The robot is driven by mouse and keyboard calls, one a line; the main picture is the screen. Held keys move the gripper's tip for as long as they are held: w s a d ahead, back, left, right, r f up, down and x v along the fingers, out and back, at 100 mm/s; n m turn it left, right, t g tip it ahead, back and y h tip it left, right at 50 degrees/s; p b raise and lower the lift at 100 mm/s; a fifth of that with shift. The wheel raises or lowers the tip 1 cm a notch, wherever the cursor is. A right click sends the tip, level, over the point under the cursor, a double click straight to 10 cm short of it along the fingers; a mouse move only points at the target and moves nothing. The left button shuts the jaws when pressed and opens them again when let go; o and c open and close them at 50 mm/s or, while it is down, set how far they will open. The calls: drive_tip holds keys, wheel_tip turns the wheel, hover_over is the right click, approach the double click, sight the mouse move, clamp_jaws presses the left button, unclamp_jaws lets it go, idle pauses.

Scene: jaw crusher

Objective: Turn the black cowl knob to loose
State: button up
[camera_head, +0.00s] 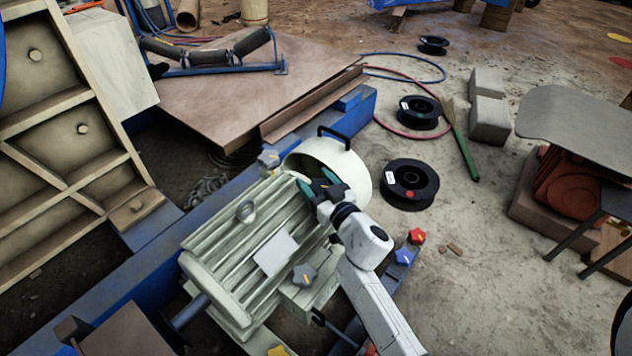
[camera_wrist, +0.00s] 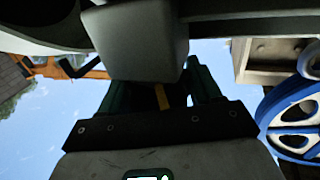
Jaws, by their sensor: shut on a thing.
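The ribbed cream motor (camera_head: 250,245) lies in the middle of the head view, with its round cream cowl (camera_head: 345,160) at the back right end. My gripper (camera_head: 318,185) is at the cowl, its teal fingers against its side. In the wrist view, the dark green fingers of my gripper (camera_wrist: 160,90) are shut on a dark piece with a yellow-orange stripe, the black cowl knob (camera_wrist: 162,97). In the head view the knob is mostly hidden by the fingers and wrist. I cannot read its turn angle or any loose mark.
A black handle (camera_head: 335,136) arches over the cowl. Grey knobs stand at the cowl's back left (camera_head: 268,159) and motor's front (camera_head: 305,276). A red knob (camera_head: 417,237) and blue knob (camera_head: 403,256) sit right of my arm. Black spools (camera_head: 410,184) lie on the open floor at right.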

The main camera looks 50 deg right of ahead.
drive_tip(key=shift+c, duration=1.3)
drive_tip(key=y+p, duration=0.1)
drive_tip(key=p, duration=0.2)
drive_tip(key=shift+r+n, duration=0.3)
drive_tip(key=shift+n, duration=0.1)
drive_tip(key=n+y+p, duration=0.1)
drive_tip(key=y+p, duration=0.1)
drive_tip(key=p, duration=0.2)
drive_tip(key=shift+a+r+t, duration=0.1)
drive_tip(key=shift+t, duration=0.2)
drive_tip(key=n+y+p, duration=0.2)
drive_tip(key=y+p, duration=0.1)
drive_tip(key=shift+a+p, duration=0.1)
drive_tip(key=shift+p, duration=0.25)
drive_tip(key=shift+f+n+y+p, duration=0.2)
drive_tip(key=shift+n+y+p, duration=0.45)
drive_tip(key=shift+y, duration=0.45)
drive_tip(key=y, duration=0.1)
drive_tip(key=n+y, duration=0.2)
drive_tip(key=shift+a+f+n+g+y, duration=0.2)
drive_tip(key=shift+f+n+g+y, duration=0.1)
drive_tip(key=shift+g, duration=0.1)
drive_tip(key=shift+s+a+n+g+y+b, duration=0.15)
drive_tip(key=shift+n+g+y+b, duration=0.45)
drive_tip(key=shift+y, duration=0.3)
drive_tip(key=shift+a+n+g+y+b, duration=0.15)
drive_tip(key=shift+n+g+y+b, duration=0.25)
drive_tip(key=shift+n+y, duration=0.4)
